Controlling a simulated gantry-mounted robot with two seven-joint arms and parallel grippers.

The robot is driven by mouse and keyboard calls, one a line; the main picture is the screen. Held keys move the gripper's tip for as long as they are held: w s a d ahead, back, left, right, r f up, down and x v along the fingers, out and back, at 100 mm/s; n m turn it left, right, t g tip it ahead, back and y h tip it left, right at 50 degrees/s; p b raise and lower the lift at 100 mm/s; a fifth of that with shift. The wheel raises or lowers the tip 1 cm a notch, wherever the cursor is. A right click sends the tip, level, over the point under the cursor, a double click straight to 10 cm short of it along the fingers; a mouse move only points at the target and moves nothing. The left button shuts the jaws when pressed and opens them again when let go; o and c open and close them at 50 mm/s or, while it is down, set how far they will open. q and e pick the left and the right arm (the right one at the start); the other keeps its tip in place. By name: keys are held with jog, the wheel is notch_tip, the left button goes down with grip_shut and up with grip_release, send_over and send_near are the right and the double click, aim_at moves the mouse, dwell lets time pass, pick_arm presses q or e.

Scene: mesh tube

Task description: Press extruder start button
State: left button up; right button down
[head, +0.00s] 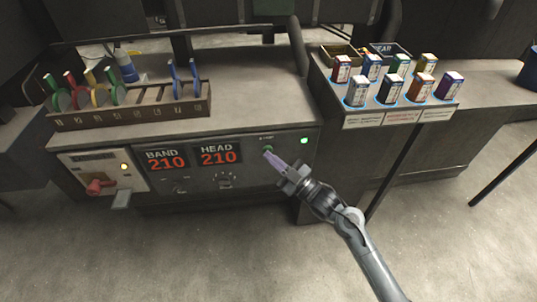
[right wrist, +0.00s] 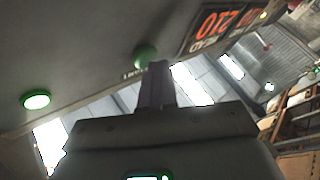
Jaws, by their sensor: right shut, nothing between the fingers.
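The extruder's front panel (head: 240,176) carries a small green button (head: 267,150) under a label that seems to read START. In the right wrist view the green button (right wrist: 146,55) is a rounded knob just beyond the fingertips. My right gripper (head: 269,155) is shut and empty, its purple-grey fingertips pointing at the button. In the right wrist view the right gripper (right wrist: 158,68) covers the button's lower edge; I cannot tell whether they touch. My left gripper is not in view.
A green lamp (head: 304,141) glows right of the button. BAND and HEAD displays (head: 218,155) read 210. A red knob (head: 97,187) sits at the panel's left. A tool rack (head: 135,113) and a side table with several small boxes (head: 389,89) stand above and right.

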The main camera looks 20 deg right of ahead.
dwell(0.3)
jog(key=shift+s, duration=0.1)
jog(key=shift+s+a+p, duration=0.25)
jog(key=shift+s+p, duration=0.75)
jog(key=shift+s, duration=0.05)
